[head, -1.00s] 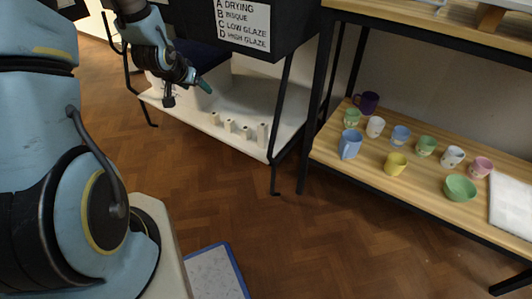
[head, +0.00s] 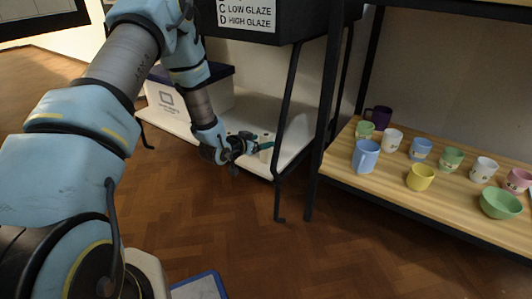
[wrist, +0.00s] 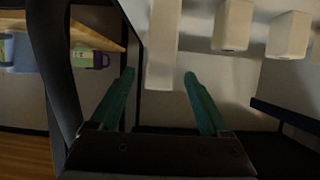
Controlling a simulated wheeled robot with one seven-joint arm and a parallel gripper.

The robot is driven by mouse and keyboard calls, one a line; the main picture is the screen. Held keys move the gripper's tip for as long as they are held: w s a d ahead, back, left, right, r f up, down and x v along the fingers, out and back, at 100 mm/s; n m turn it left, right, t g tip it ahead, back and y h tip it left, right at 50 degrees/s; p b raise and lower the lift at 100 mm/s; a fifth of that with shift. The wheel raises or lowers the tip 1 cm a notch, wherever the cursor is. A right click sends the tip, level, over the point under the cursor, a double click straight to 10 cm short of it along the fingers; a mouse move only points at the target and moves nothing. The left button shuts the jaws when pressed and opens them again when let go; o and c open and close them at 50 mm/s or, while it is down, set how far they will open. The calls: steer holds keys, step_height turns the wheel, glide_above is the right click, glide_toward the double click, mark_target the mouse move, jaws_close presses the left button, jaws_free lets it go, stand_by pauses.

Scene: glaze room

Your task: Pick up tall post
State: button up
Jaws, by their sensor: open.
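The tall post (wrist: 162,50) is a long cream square bar, the longest of several cream posts in the wrist view. Its near end lies between the two green fingertips of my gripper (wrist: 160,76), with a gap on each side. In the head view my gripper (head: 266,146) is at the right end of the white low shelf (head: 288,136), over the row of posts. The fingers hide much of the tall post there. My gripper is open and holds nothing.
Shorter posts (wrist: 233,27) stand beside the tall one. A black frame leg (head: 279,185) rises near my gripper. A lidded box (head: 209,92) sits behind on the shelf. A wooden shelf (head: 380,185) with cups is at right.

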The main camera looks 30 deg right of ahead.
mark_target(271, 137)
steer(key=shift+r+b+x, duration=0.2)
steer(key=shift+b+x, duration=0.4)
steer(key=shift+x, duration=1)
steer(key=shift+r+b+x, duration=0.15)
steer(key=shift+b+x, duration=0.4)
steer(key=shift+x, duration=1.05)
steer(key=shift+d, duration=0.1)
jaws_close()
